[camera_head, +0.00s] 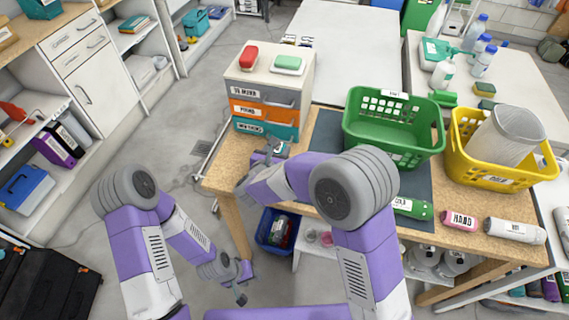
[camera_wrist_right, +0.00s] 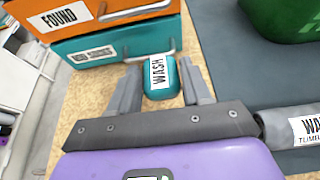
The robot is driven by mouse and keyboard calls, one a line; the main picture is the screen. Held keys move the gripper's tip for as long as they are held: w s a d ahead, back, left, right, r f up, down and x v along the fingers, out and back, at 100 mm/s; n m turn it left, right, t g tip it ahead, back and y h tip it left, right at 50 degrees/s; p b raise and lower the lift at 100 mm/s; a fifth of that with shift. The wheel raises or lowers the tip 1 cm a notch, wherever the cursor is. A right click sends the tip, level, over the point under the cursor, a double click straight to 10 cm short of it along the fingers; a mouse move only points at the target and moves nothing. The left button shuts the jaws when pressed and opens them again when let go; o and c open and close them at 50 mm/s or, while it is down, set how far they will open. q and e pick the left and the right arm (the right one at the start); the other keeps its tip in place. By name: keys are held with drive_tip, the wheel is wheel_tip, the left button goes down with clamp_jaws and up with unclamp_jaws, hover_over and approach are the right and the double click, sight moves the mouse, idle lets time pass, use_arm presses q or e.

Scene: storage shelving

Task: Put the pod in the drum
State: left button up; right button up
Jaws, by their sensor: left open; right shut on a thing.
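A small rounded teal pod labelled WASH (camera_wrist_right: 159,90) sits between the fingers of my right gripper (camera_wrist_right: 162,78), in front of the teal drawer. In the head view my right gripper (camera_head: 266,155) is shut on it at the left end of the wooden table. A pale grey, ribbed cylinder (camera_head: 508,135), which looks like the drum, lies tilted in the yellow basket (camera_head: 497,180) at the right. My left gripper (camera_head: 241,297) hangs low over the floor at the lower middle, open and apart from everything.
A drawer unit (camera_head: 266,92) stands at the table's left end, with red and green items on top. A green basket (camera_head: 394,128) is mid-table. Labelled rolls, including a pink one (camera_head: 459,219), line the front edge. A blue bin (camera_head: 271,236) is below.

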wheel_tip(320, 180, down, 6)
drive_tip(key=shift+r+b, duration=0.15)
drive_tip(key=shift+b, duration=0.75)
drive_tip(key=shift+r, duration=0.1)
drive_tip(key=shift+f, duration=0.2)
drive_tip(key=o, duration=1)
drive_tip(key=shift+o, duration=0.2)
